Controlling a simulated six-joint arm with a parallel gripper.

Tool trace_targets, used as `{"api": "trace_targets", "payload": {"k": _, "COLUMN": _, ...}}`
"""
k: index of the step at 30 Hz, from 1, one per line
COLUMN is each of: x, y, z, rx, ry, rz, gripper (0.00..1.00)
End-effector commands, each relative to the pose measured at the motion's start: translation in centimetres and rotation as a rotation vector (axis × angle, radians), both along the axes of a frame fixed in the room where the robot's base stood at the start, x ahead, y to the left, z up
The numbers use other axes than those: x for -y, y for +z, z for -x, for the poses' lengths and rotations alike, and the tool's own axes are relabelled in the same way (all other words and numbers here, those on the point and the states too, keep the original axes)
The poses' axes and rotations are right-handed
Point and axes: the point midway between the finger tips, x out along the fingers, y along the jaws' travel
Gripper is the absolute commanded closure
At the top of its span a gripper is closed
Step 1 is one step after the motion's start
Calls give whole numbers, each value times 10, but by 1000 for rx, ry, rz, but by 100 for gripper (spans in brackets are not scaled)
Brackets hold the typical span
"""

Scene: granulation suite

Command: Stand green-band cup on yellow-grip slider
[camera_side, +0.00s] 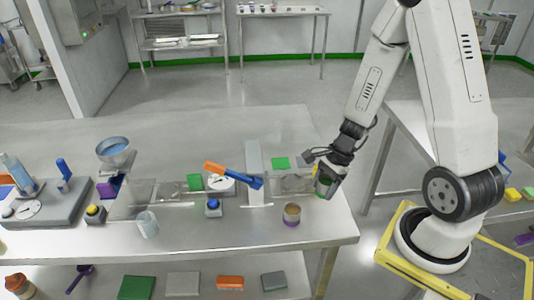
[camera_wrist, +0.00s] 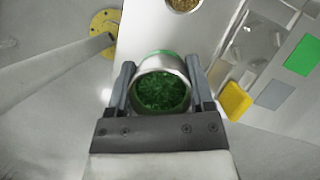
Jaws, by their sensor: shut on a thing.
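My gripper (camera_side: 325,180) is shut on the green-band cup (camera_side: 321,188) near the right end of the steel table. In the wrist view the cup (camera_wrist: 161,88) sits between the two fingers (camera_wrist: 160,70). It is metallic, with green contents and a green band at its far edge. The yellow grip of a slider (camera_wrist: 236,100) shows just right of the cup in the wrist view, and behind my gripper in the side view (camera_side: 315,169). The slider's clear part (camera_side: 288,185) extends left of it. I cannot tell whether the cup touches anything below.
Another cup (camera_side: 291,215) with brownish contents stands near the table's front edge. Green patches (camera_side: 281,163) lie behind.

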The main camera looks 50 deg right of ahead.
Motion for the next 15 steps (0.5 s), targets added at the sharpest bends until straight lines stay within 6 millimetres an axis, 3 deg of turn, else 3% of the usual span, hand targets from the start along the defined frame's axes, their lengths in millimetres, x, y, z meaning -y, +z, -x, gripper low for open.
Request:
{"api": "trace_targets", "payload": {"k": 8, "x": 6, "y": -2, "z": -17, "rx": 4, "ry": 1, "rz": -4, "gripper": 98}}
{"api": "trace_targets", "payload": {"k": 15, "x": 21, "y": -5, "z": -56, "rx": 11, "ry": 2, "rz": -6, "gripper": 98}}
